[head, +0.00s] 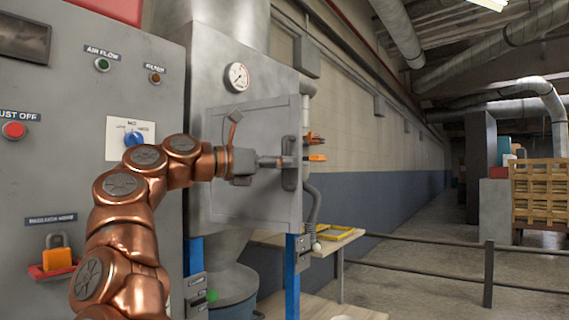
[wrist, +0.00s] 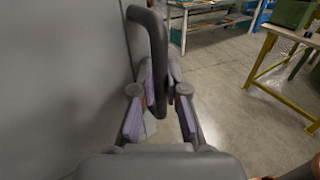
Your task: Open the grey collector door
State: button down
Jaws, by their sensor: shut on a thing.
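The grey collector door (head: 250,204) is a flat square panel on the front of the grey collector in the head view. It looks ajar: its right edge stands out nearer to me than its left edge. Its dark upright bar handle (head: 290,165) is near the right edge. My gripper (head: 279,162) reaches across the door from the left and is shut on the handle. In the wrist view the handle (wrist: 158,45) passes between my fingers (wrist: 165,88), and the door's grey face (wrist: 60,80) fills the left side.
A control panel (head: 75,170) with buttons and a blue knob (head: 134,139) stands left of the door. A wooden bench (head: 335,240) with a yellow tray is behind and right of the door. A dark railing (head: 425,276) crosses the right side. Floor shows beyond it.

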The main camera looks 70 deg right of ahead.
jog(key=shift+a+r, duration=0.15)
jog(key=shift+a, duration=0.15)
dwell(0.5)
jog(key=c, duration=1.2)
grip_release()
jog(key=shift+w, duration=0.1)
jog(key=v, duration=1.1)
jog(key=shift+w+a, duration=0.25)
jog(key=shift+w, duration=0.1)
